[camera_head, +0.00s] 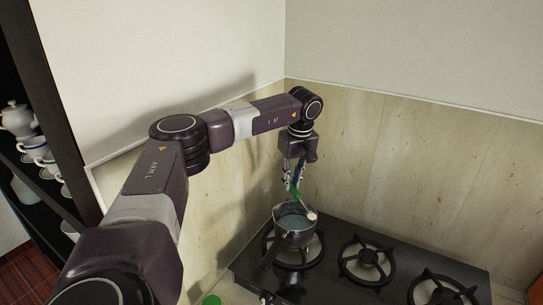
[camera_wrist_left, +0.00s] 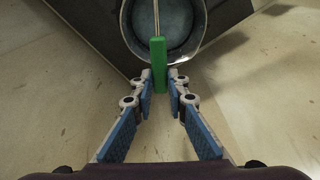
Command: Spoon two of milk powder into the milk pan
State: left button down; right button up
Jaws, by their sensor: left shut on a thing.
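A dark metal milk pan (camera_head: 294,238) stands on the back-left burner, its handle toward the front left. My left gripper (camera_head: 293,186) is above the pan, shut on the green handle of a spoon (camera_head: 296,194). The spoon slants down over the pan, and its pale bowl end (camera_head: 311,215) is near the pan's right rim. I cannot tell whether it carries powder. In the left wrist view, the fingers (camera_wrist_left: 161,80) flank the green handle (camera_wrist_left: 158,62), and the round pan (camera_wrist_left: 126,32) lies beyond. I cannot make out a milk powder container.
The black gas stove (camera_head: 330,262) has other bare burners (camera_head: 366,263) to the right. A green round object (camera_head: 211,300) shows partly at the bottom edge. A dark shelf with crockery (camera_head: 38,152) is at the left.

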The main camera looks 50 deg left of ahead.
pick_arm(q)
jog(key=s+a+r+n+p, duration=0.1)
jog(key=a+r+n, duration=0.2)
jog(key=a, duration=0.5)
jog(key=d+r+y, duration=0.1)
jog(key=d+y, duration=0.2)
jog(key=y, duration=0.1)
jog(key=d+r+y, duration=0.1)
jog(key=d+y, duration=0.3)
jog(key=y, duration=0.1)
jog(key=s+d+r+y, duration=0.1)
jog(key=d+y, duration=0.3)
jog(key=shift+r+m+t+y, duration=0.3)
jog(key=shift+r+t, duration=0.1)
jog(key=a+f+g+h, duration=0.1)
jog(key=a+f+h, duration=0.2)
jog(key=a+h, duration=0.7)
jog(key=shift+w+a+f+h, duration=0.15)
jog(key=shift+w+a+h, duration=0.25)
jog(key=shift+h, duration=1.4)
jog(key=shift+d, duration=0.1)
